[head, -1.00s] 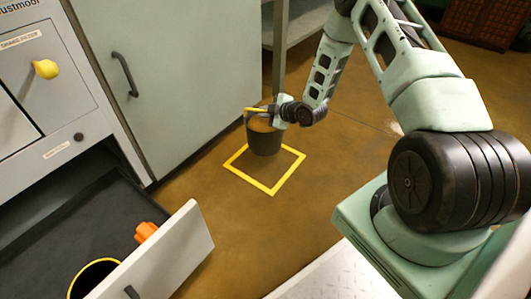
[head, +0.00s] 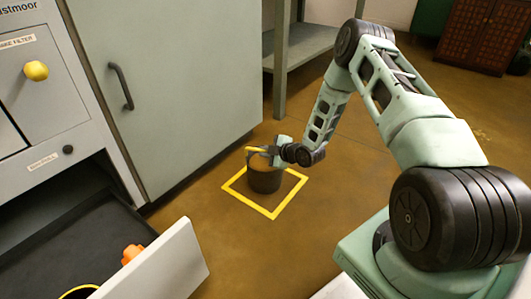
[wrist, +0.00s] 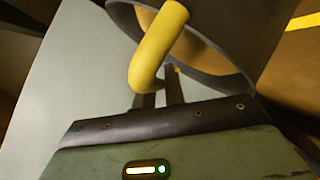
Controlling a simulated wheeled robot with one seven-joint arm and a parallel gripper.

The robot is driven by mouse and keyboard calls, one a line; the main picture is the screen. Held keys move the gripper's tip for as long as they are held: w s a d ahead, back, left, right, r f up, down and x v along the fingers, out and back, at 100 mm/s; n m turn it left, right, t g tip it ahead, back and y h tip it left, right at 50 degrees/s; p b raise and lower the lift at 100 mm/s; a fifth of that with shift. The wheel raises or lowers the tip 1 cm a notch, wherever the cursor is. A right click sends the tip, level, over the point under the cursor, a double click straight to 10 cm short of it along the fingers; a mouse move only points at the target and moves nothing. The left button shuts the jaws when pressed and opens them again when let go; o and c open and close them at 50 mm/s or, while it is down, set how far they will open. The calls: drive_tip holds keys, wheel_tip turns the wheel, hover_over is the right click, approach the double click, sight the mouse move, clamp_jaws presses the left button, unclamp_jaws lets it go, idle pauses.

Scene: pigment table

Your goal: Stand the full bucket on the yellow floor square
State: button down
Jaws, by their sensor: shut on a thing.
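The dark bucket (head: 264,181) stands upright in the head view, with brown contents showing at its top. It appears inside the outline of the yellow floor square (head: 245,205), near its middle. I cannot tell for sure whether its base touches the floor. My gripper (head: 273,152) is at the bucket's top right, shut on its yellow handle (head: 256,149). In the wrist view the yellow handle (wrist: 155,52) is at my fingertips (wrist: 160,90), with part of the bucket's rim (wrist: 205,45) behind it. My gripper hides part of the bucket's top.
A grey cabinet (head: 170,80) stands left of the square. An open drawer (head: 165,265) at lower left holds an orange object (head: 132,254) and a yellow-rimmed dark container (head: 78,292). A grey shelf unit (head: 305,42) stands behind. Floor right of the square is clear.

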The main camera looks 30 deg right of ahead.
drive_tip(key=c, duration=1.5)
unclamp_jaws()
drive_tip(key=shift+f, duration=0.1)
